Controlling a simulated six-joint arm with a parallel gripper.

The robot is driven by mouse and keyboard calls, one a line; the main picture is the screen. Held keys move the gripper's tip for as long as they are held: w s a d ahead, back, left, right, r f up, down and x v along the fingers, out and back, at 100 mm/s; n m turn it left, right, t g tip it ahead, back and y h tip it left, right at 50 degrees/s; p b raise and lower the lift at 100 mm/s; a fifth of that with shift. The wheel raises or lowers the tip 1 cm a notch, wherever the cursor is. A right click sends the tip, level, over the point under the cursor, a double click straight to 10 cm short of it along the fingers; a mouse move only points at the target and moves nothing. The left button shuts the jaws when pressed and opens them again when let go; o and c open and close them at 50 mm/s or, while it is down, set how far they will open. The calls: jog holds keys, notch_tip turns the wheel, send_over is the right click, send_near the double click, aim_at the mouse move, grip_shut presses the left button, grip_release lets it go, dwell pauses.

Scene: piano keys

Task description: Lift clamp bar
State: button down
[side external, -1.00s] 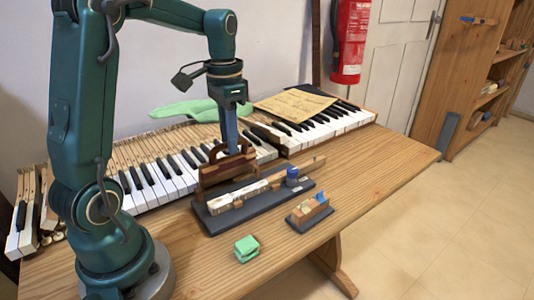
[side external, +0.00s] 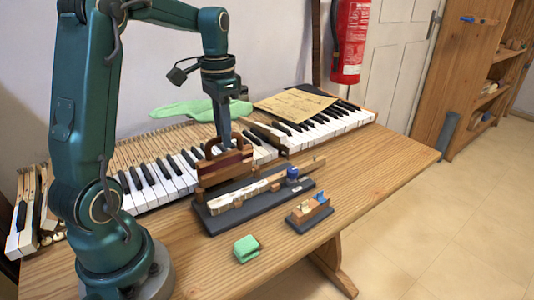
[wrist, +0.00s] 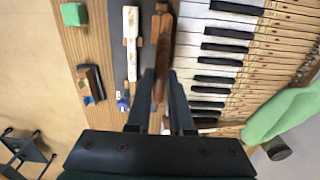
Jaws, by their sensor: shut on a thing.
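The clamp bar (side external: 226,168) is a brown striped wooden bar with an arched handle. It stands upright along the back of a dark base (side external: 216,222). My gripper (side external: 227,145) points down at the handle and is shut on it. In the wrist view the clamp bar (wrist: 162,38) runs up from between my two fingers (wrist: 160,85). A pale key stick (side external: 245,192) lies on the base in front of the bar, with a blue piece (side external: 292,172) near its right end. I cannot tell whether the bar's lower edge is clear of the base.
Piano keys (side external: 165,182) run close behind the base. A small block holder (side external: 309,209) and a green block (side external: 246,248) sit in front. A green cloth (side external: 195,108) and a paper sheet (side external: 296,103) lie at the back. The table's right side is clear.

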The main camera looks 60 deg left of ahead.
jog(key=shift+a, duration=0.2)
jog(key=shift+a, duration=0.25)
dwell(0.3)
jog(key=c, duration=0.8)
grip_release()
jog(key=shift+r, duration=2.95)
